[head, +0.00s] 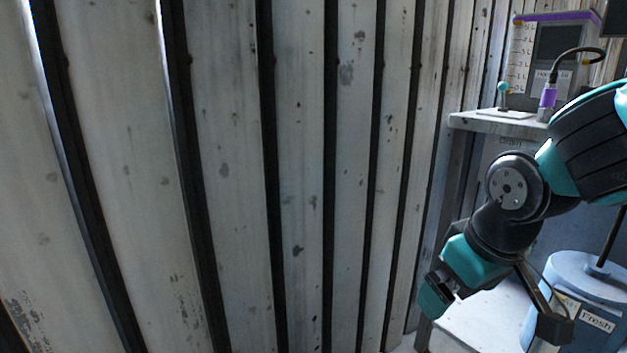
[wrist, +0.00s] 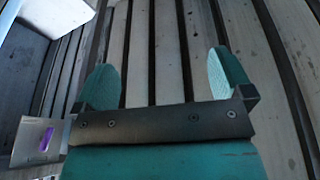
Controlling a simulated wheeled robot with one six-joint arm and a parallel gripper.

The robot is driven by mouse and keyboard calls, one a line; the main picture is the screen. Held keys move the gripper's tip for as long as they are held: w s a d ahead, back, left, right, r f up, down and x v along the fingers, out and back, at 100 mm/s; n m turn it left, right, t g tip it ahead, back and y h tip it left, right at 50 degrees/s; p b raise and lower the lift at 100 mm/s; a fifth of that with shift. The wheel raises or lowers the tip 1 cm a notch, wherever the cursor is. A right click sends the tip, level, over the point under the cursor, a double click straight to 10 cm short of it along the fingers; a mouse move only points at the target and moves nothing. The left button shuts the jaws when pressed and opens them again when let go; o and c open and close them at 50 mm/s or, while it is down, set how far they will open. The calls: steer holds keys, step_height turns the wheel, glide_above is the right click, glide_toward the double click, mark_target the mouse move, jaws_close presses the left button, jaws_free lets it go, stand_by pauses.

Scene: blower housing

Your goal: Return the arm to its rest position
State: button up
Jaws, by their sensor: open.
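My gripper shows in the wrist view (wrist: 168,80) with its two teal fingers spread wide apart and nothing between them. Behind the fingers is only the ribbed metal wall (wrist: 170,40). In the head view my arm comes in from the right edge, bends down, and ends in the teal and black gripper (head: 440,292) at the lower right. There it hangs in front of the ribbed wall, pointing down and left. The fingertips are small and partly hidden in the head view.
A grey ledge (head: 490,125) at the upper right carries a purple-collared gooseneck device (head: 547,97) and a small teal-knobbed stand (head: 503,90). A blue container labelled "Fresh" (head: 590,275) stands below, close to my arm. The ribbed wall (head: 300,150) fills the left; no objects stand before it.

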steer(key=s+a+r+n+g+y+p, duration=0.1)
steer(key=s+a+r+g+y, duration=0.1)
steer(key=s, duration=0.5)
steer(key=s+a+r+n+g+y+p, duration=0.1)
steer(key=s+a+r, duration=0.15)
steer(key=s, duration=0.45)
step_height(320, 180, up, 34)
steer(key=p, duration=3.4)
steer(key=shift+a+p, duration=0.15)
steer(key=shift+p, duration=0.2)
steer(key=shift+w, duration=0.1)
